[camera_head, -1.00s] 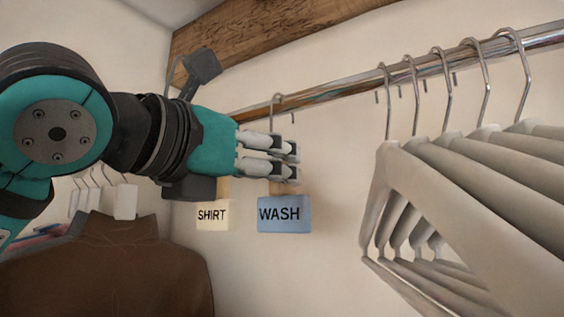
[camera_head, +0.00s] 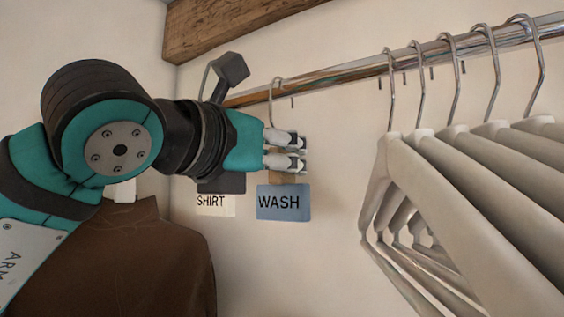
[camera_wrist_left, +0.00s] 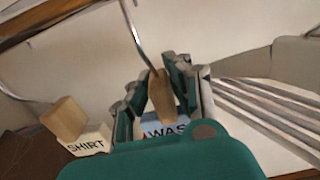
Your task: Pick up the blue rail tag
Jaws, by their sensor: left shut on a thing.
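The blue rail tag (camera_head: 283,203) reads "WASH" and hangs from the metal rail by a wire hook with a wooden block above the plate. It also shows in the left wrist view (camera_wrist_left: 160,122), partly hidden by my gripper. My left gripper (camera_head: 296,152) is shut on the tag's wooden block (camera_wrist_left: 161,92), just above the blue plate and below the rail. The hook still reaches up to the rail. My right gripper is not in view.
A cream tag reading "SHIRT" (camera_head: 212,203) hangs just left of the blue one, partly behind my wrist. Several pale hangers (camera_head: 460,190) crowd the rail (camera_head: 340,75) at the right. A brown garment (camera_head: 120,260) hangs at the lower left.

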